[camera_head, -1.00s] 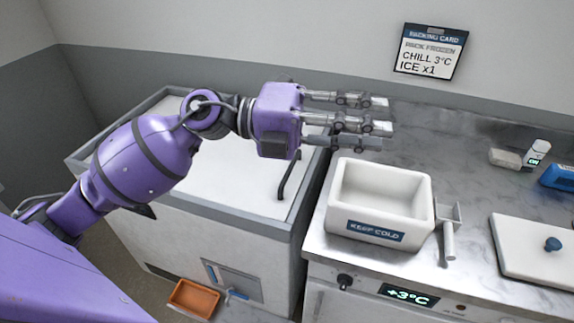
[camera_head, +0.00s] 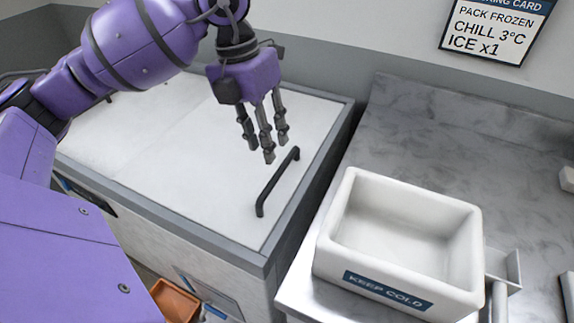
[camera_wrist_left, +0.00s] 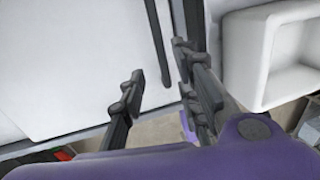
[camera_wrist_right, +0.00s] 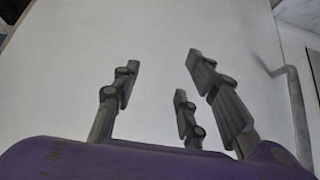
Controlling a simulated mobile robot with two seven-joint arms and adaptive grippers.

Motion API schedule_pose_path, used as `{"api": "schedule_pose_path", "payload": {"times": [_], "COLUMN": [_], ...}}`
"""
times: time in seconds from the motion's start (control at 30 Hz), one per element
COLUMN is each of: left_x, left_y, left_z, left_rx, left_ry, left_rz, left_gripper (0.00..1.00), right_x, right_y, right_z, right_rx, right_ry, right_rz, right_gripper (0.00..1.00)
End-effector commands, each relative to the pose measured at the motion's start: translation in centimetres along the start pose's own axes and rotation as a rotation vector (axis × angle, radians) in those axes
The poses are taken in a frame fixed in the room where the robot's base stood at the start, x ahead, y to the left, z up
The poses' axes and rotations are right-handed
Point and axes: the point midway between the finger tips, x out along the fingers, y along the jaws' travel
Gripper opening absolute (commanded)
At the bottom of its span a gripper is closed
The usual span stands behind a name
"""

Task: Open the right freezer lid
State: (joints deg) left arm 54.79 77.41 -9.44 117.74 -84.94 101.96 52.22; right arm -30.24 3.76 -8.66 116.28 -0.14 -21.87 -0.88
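The right freezer lid (camera_head: 215,175) is a flat white panel set in a grey frame, and it lies shut. Its black bar handle (camera_head: 277,182) stands along the lid's right side. My left gripper (camera_head: 266,152) hangs over the lid with its fingers pointing down, just behind and left of the handle, apart from it. In the left wrist view its fingers are spread and empty, and the handle (camera_wrist_left: 157,42) shows beyond the gap between them. My right gripper (camera_wrist_right: 163,72) is outside the head view; its own wrist view shows spread, empty fingers before a pale surface.
A white KEEP COLD box (camera_head: 400,245) stands on the marble counter (camera_head: 440,140) right of the freezer, close to the handle side. An orange tray (camera_head: 174,302) sits low at the freezer's front. A packing card (camera_head: 492,32) hangs on the back wall.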

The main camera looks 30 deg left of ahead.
Motion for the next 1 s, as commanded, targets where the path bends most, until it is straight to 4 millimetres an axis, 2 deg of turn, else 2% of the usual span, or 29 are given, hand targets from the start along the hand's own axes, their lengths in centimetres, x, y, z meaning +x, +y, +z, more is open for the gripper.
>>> {"api": "schedule_pose_path", "payload": {"times": [0.2,0.53,0.7,0.9,0.93,1.0], "left_x": [2.5,7.2,8.0,8.0,8.0,8.0], "left_y": [0.0,-0.1,-0.1,-0.1,-0.1,-0.1], "left_z": [-0.1,-0.1,0.0,0.0,0.0,0.0], "left_rx": [0.001,0.001,0.001,0.001,0.001,0.001], "left_ry": [0.006,0.003,0.002,0.002,0.002,0.002], "left_rz": [-0.003,-0.003,-0.003,-0.003,-0.003,-0.003], "left_gripper": [0.30,0.30,0.30,0.30,0.29,0.20], "right_x": [-0.7,-0.8,-0.6,-0.6,-0.6,-0.6], "right_y": [0.5,0.5,0.5,0.4,0.4,0.4], "right_z": [1.2,1.4,1.2,1.1,1.1,1.2], "right_rx": [-0.002,-0.004,-0.004,-0.004,-0.004,-0.005], "right_ry": [-0.021,-0.023,-0.021,-0.019,-0.019,-0.019], "right_rz": [0.008,0.008,0.006,0.004,0.004,0.004], "right_gripper": [0.40,0.40,0.40,0.40,0.40,0.40]}}
